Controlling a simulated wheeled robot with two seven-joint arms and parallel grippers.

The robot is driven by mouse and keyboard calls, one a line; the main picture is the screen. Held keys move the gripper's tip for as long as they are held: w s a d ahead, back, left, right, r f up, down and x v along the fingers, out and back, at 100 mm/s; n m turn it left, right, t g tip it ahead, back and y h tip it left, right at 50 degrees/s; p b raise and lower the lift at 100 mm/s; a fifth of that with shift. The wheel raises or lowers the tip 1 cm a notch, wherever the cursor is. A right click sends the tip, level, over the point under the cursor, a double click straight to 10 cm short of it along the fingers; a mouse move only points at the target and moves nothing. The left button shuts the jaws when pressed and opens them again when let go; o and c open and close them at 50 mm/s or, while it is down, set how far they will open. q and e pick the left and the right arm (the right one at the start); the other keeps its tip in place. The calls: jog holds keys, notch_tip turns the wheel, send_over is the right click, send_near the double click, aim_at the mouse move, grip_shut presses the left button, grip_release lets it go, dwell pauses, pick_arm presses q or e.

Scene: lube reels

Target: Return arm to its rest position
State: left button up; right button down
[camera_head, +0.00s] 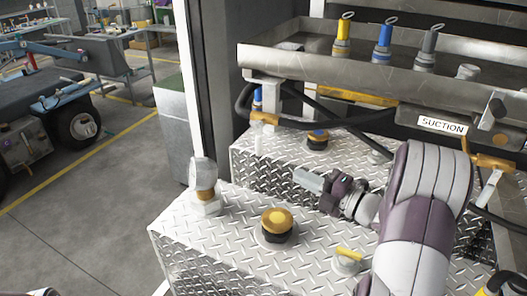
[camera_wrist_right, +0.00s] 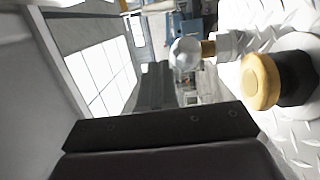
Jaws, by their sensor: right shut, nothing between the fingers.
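My right arm (camera_head: 418,215) comes in from the lower right, reaching left over a diamond-plate tank top (camera_head: 215,232). Its gripper (camera_head: 306,180) is shut and empty, pointing left above the plate. It is to the upper right of a yellow-topped cap with a black base (camera_head: 277,220) and appears apart from it. In the right wrist view, the dark gripper body (camera_wrist_right: 160,130) fills the bottom, and the yellow cap (camera_wrist_right: 262,82) shows at the right. My left gripper is not in view.
A clear-domed fitting (camera_head: 203,178) stands at the tank's left. A second cap (camera_head: 318,139) is farther back. Hoses, a SUCTION label (camera_head: 442,125) and a metal tray (camera_head: 370,72) with coloured nozzles lie behind the arm. A grey post (camera_head: 208,80) rises at the left. Open floor lies left.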

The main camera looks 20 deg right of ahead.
jog(key=w+a+m+g+h+p, duration=0.35)
jog(key=m+h+p, duration=0.35)
jog(key=m, duration=0.5)
jog(key=s+a+f+m+g, duration=0.1)
jog(key=s+a+m+g, duration=0.2)
jog(key=s, duration=0.3)
jog(key=s+a+f+m+g+h+p, duration=0.1)
jog(key=s+a+m+g, duration=0.3)
jog(key=s, duration=0.2)
jog(key=s+a+f+m+g+h+p, duration=0.1)
jog(key=s+a+f+m+g, duration=0.1)
jog(key=s, duration=0.5)
jog(key=a+m+g, duration=0.1)
jog(key=m+g, duration=0.1)
jog(key=shift+a+m, duration=0.3)
jog(key=shift+a, duration=0.1)
